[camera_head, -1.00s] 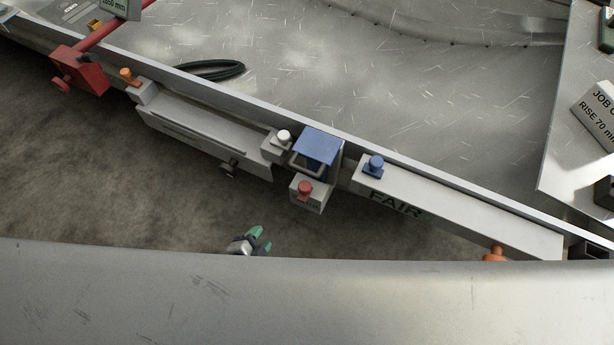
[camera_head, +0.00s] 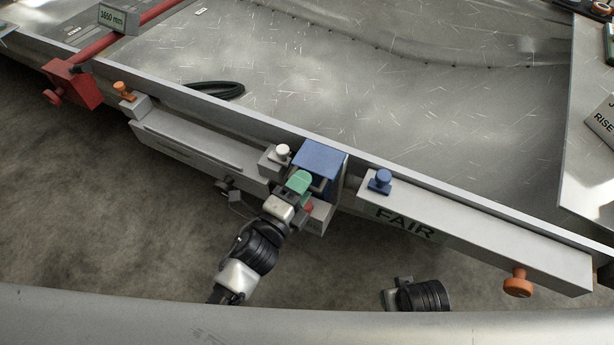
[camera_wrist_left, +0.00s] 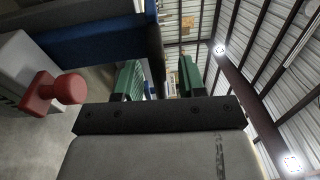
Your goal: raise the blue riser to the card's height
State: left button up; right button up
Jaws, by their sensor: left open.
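The blue riser (camera_head: 320,159) is a blue-topped block in a grey frame at the middle of the rail; it also shows in the wrist view (camera_wrist_left: 95,42). My left gripper (camera_head: 299,182) has green fingers, which overlap the riser's near left side in the head view. In the wrist view the fingers (camera_wrist_left: 158,80) stand apart, with a dark edge of the riser's frame seen between them; contact cannot be told. The red knob (camera_head: 308,208) below the riser is partly hidden by the gripper and shows clearly in the wrist view (camera_wrist_left: 66,89). The card (camera_head: 604,122) is cut off at right, reading "RISE".
A white knob (camera_head: 282,152) sits left of the riser, a blue knob (camera_head: 380,180) right, on the bar marked FAIR (camera_head: 405,222). An orange knob (camera_head: 517,283) is at that bar's end. A red clamp (camera_head: 72,84) is at upper left. A black part (camera_head: 418,295) shows at the bottom.

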pick_arm(q)
jog(key=shift+x, duration=1.15)
grip_shut()
